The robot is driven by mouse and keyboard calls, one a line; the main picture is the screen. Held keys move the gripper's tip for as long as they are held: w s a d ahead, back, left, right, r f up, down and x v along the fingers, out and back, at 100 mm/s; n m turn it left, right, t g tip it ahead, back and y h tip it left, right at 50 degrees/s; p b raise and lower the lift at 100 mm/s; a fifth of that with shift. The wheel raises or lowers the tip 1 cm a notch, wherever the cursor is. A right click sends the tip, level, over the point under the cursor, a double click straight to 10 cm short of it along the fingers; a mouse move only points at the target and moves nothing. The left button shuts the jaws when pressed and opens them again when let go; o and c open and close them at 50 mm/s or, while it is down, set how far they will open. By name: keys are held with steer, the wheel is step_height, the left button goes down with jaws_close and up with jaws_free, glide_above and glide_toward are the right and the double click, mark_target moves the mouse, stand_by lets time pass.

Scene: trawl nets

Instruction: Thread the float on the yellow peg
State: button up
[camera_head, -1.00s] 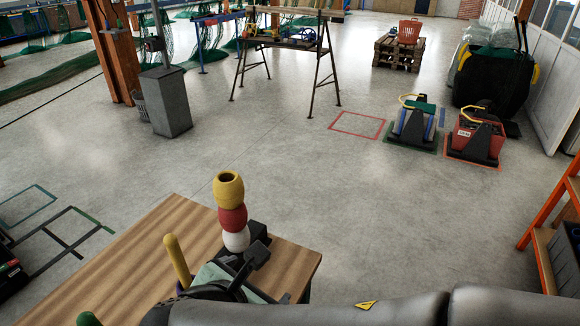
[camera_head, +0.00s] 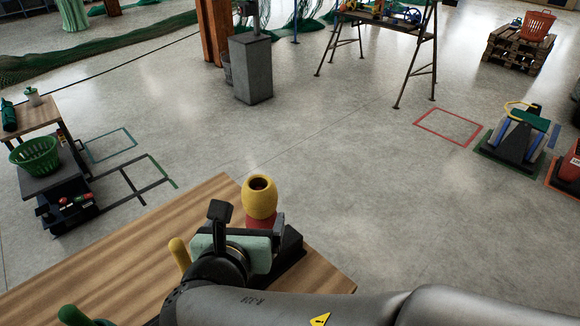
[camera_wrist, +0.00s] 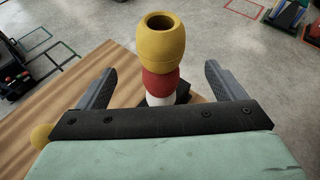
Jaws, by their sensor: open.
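A yellow float (camera_head: 259,198) with a dark hole in its top stands on a red float (camera_head: 262,221). In the wrist view the stack shows yellow, red (camera_wrist: 160,84), then a white float (camera_wrist: 159,99) at the bottom. My gripper (camera_wrist: 160,70) is open, with one finger on each side of the stack and gaps between fingers and floats. In the head view my gripper hides the lower stack. The yellow peg (camera_head: 179,253) stands upright, left of my gripper, with no float seen on it. A yellow rounded tip (camera_wrist: 41,135) shows at the wrist view's left.
The wooden tabletop (camera_head: 120,250) has free room at the left. A green peg (camera_head: 74,315) stands at its near edge. A cart with a green basket (camera_head: 35,155) stands further left.

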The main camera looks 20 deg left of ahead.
mark_target(259, 200)
steer(key=x, duration=0.9)
steer(key=shift+w+f, duration=0.1)
steer(key=shift+w, duration=0.1)
steer(key=c, duration=1.1)
